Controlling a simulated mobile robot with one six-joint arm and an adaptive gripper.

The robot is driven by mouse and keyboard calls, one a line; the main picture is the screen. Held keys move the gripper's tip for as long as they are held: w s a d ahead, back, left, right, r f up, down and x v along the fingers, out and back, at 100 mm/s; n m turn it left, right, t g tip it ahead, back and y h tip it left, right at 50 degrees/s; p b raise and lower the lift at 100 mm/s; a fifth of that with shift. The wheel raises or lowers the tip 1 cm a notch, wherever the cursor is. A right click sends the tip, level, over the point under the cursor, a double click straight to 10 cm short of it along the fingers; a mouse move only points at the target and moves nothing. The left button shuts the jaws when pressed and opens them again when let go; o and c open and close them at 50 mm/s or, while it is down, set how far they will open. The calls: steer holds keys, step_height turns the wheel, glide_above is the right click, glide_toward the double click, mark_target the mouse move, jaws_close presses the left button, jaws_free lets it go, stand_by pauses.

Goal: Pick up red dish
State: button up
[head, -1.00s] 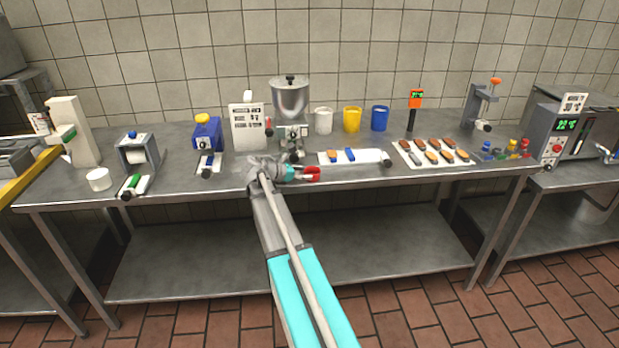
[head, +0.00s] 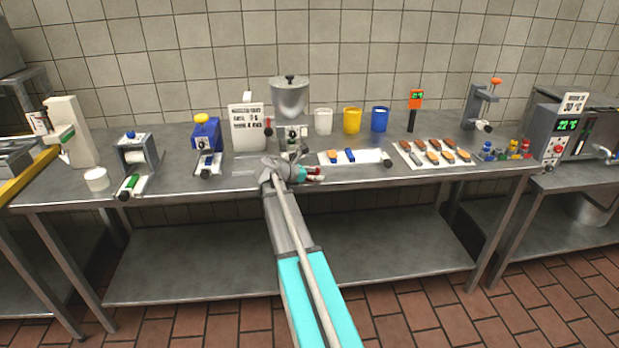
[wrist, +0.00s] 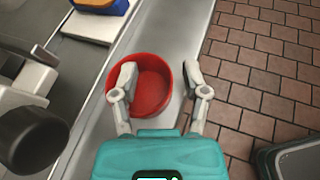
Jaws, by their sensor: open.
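A round red dish (wrist: 151,88) sits near the front edge of the steel table, as the wrist view shows. My gripper (wrist: 160,70) is open, its two fingers spread at the dish. The left finger overlaps the dish's left part in the picture, and the right finger shows just beyond its right rim. I cannot tell whether either finger touches it. In the head view my gripper (head: 316,174) covers most of the dish, with only bits of red showing.
A white board (head: 370,157) with orange and blue pieces lies behind my gripper. A steel hopper machine (head: 289,100) stands at the back. White, yellow and blue cups (head: 352,120) stand right of it. The table edge (head: 400,184) is close to the dish.

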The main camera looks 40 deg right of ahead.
steer(key=shift+c, duration=0.3)
jaws_close()
steer(key=shift+r, duration=0.15)
step_height(320, 180, up, 3)
steer(key=p, duration=0.3)
steer(key=s+d+r+p, duration=0.2)
steer(key=s+r+p, duration=0.7)
steer(key=s, duration=0.4)
steer(key=shift+s+r+p, duration=0.35)
steer(key=shift+s+p, duration=0.05)
steer(key=shift+p, duration=0.1)
steer(key=shift+d, duration=0.15)
